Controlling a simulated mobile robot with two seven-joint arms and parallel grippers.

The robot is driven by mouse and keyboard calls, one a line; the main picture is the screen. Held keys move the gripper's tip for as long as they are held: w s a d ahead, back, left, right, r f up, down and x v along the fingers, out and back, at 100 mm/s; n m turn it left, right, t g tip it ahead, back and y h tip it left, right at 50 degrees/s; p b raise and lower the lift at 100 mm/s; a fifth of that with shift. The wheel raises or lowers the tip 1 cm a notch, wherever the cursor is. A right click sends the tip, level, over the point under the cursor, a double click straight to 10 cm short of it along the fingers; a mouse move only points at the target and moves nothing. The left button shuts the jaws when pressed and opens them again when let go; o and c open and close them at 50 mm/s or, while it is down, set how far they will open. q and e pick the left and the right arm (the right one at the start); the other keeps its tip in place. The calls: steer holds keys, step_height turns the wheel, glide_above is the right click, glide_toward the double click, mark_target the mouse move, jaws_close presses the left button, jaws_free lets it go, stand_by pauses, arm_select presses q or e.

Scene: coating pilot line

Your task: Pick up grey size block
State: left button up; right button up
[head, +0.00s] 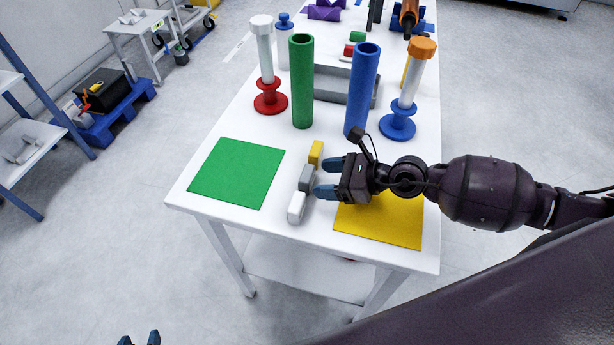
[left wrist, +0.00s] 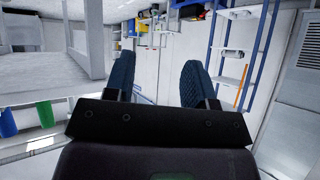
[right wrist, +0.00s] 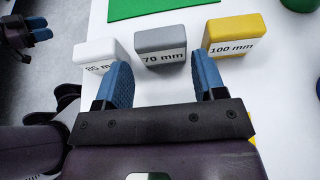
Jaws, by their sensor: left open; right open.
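The grey size block (head: 306,178) lies on the white table between a white block (head: 297,207) and a yellow block (head: 316,152). In the right wrist view the grey block (right wrist: 160,38) reads "70 mm" and sits ahead of my fingers. My right gripper (head: 330,178) is open and empty, just right of the grey block, its fingertips pointing at it. The fingers also show in the right wrist view (right wrist: 163,75), apart from the block. My left gripper (head: 139,339) is open and empty, low off the table's left front; its fingers show in the left wrist view (left wrist: 157,75).
A green mat (head: 238,172) lies left of the blocks and a yellow mat (head: 381,222) lies under my right arm. A green cylinder (head: 302,85), a blue cylinder (head: 362,90), red and blue spool stands, and a grey tray (head: 330,84) stand behind.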

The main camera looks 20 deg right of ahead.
mark_target(312, 178)
steer(key=shift+x, duration=2.95)
steer(key=shift+w, duration=0.1)
steer(key=shift+c, duration=0.5)
steer(key=c, duration=0.5)
